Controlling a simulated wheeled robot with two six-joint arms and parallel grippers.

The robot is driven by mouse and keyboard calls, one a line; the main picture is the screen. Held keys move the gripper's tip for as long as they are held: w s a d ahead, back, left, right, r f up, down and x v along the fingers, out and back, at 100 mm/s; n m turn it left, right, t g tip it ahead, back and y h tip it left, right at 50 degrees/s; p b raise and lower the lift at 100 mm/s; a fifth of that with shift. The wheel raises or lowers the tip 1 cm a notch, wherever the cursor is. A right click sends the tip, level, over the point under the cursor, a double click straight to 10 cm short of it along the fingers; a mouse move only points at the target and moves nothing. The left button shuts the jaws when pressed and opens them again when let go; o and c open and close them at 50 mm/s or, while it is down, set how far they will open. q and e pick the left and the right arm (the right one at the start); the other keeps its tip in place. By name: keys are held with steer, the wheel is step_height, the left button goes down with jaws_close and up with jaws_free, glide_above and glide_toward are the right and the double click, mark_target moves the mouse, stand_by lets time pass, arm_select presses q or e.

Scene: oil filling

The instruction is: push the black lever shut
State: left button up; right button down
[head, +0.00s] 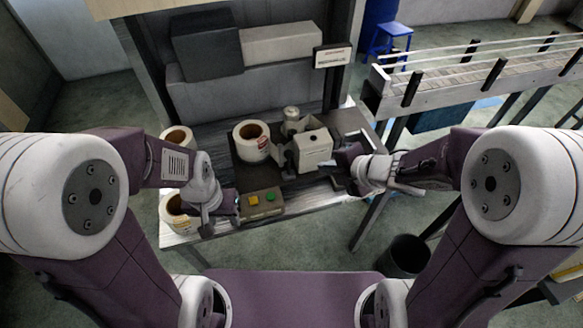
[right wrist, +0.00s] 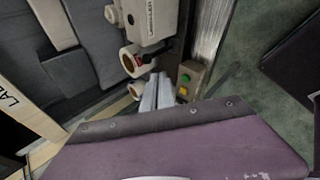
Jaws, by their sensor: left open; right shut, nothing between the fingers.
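The white labelling machine (head: 313,150) stands on the dark tabletop. A small dark part at its left side, likely the black lever (head: 289,160), is too small to tell its angle. My left gripper (head: 222,212) is open and empty, at the table's front left, beside the control box.
A control box (head: 261,203) with yellow and green buttons sits at the table's front. A large label roll (head: 252,140) stands left of the machine; more rolls (head: 176,140) are at the left edge. A conveyor (head: 470,80) is at right, a black bin (head: 404,256) on the floor.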

steer(key=w+f+p, duration=0.1)
steer(key=w, duration=0.1)
steer(key=b, duration=0.2)
glide_toward(288, 163)
arm_select(q)
steer(key=shift+w+r+p, duration=0.15)
steer(key=shift+r+p, duration=0.25)
steer(key=shift+p, duration=0.45)
arm_select(e)
steer(key=w+a, duration=0.1)
steer(key=w, duration=0.1)
steer(key=shift+w+a+f, duration=0.35)
steer(key=shift+a, duration=0.05)
arm_select(q)
steer(key=shift+r, duration=0.1)
arm_select(e)
steer(key=shift+w, duration=0.1)
